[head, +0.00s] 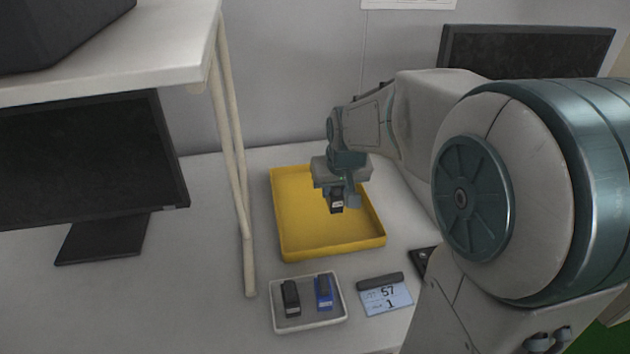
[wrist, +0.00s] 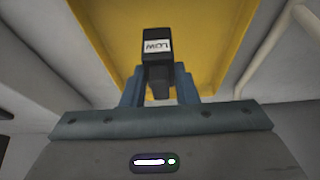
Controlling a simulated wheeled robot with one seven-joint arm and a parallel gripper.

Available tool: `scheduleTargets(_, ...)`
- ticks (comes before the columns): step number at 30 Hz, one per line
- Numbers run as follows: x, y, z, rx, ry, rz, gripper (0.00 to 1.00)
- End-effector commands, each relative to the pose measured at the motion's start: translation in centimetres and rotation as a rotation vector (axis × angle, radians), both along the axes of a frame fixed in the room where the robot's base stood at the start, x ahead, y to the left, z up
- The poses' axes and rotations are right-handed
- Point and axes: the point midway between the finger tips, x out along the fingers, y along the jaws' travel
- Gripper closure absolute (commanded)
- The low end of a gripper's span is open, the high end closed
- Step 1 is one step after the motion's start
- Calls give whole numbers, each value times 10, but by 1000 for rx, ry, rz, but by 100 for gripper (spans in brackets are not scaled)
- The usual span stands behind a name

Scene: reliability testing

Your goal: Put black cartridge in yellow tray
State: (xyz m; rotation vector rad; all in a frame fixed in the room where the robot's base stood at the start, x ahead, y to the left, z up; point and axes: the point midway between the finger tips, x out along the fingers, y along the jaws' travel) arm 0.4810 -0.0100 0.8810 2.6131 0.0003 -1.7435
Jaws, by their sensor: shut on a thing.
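My gripper (head: 343,201) is shut on a black cartridge (head: 336,205) and holds it above the yellow tray (head: 290,243). In the wrist view the held black cartridge (wrist: 157,60) has a white label reading LOW and sits between the blue fingers (wrist: 158,88) of my gripper. The yellow tray (wrist: 215,45) shows behind it. The gap between the cartridge and the tray floor is hard to judge. The visible tray floor is empty.
A small grey tray (head: 310,325) in front holds another black cartridge (head: 290,297) and a blue cartridge (head: 324,292). A small display (head: 385,297) lies to its right. A shelf leg (head: 247,230) stands left of the yellow tray, with a monitor (head: 85,160) beyond.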

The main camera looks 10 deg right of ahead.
Motion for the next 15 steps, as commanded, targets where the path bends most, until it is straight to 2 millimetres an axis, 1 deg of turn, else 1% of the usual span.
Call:
scheduleTargets(1, 9, 3, -8, 0, 5, 3, 96)
scheduleTargets(6, 33, 10, -22, 0, 3, 1, 96)
scheduleTargets(10, 42, 12, -26, 0, 1, 1, 96)
scheduleTargets(13, 43, 13, -30, 0, 0, 1, 96)
scheduleTargets(15, 43, 13, -37, 0, 2, 1, 96)
